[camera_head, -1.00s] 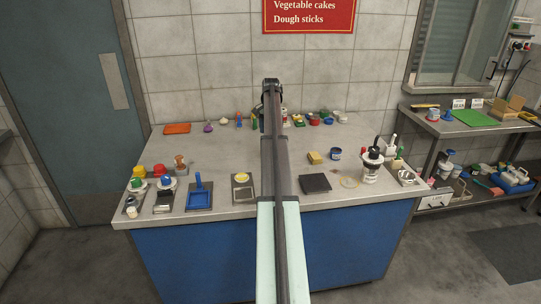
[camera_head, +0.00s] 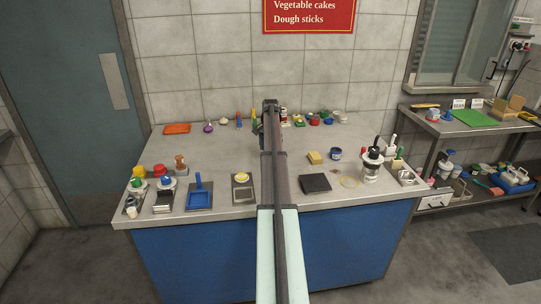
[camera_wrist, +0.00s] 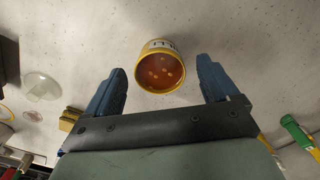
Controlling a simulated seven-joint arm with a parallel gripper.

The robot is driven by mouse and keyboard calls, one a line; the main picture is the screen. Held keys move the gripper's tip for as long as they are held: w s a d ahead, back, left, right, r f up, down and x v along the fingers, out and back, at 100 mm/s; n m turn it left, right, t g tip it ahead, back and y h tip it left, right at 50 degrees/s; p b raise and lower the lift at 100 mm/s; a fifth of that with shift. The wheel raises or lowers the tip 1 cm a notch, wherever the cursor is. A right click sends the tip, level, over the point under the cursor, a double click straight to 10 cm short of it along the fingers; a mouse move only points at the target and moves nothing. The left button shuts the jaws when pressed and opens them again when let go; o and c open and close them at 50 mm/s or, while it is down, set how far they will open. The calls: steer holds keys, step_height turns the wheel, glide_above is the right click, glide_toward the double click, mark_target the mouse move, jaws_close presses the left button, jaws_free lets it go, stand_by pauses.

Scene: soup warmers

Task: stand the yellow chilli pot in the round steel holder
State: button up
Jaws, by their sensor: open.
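The yellow chilli pot (camera_wrist: 150,46) shows in the wrist view with its open top facing me and red-orange contents with pale bits inside. My gripper (camera_wrist: 162,65) is open, with its two blue fingers on either side of the pot's near part. A gap shows between the pot and each finger, so it is not gripped. In the head view my arm hides the pot and my fingers. A shiny steel piece (camera_head: 407,176) lies at the right front of the counter; I cannot tell whether it is the round steel holder.
The counter (camera_head: 225,155) carries a blue tray (camera_head: 199,199), a black square (camera_head: 315,183), a yellow block (camera_head: 315,158) and a white pot with a dark top (camera_head: 371,168). Several small items line the back edge. The left middle is clear.

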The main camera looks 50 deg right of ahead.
steer(key=c, duration=1.3)
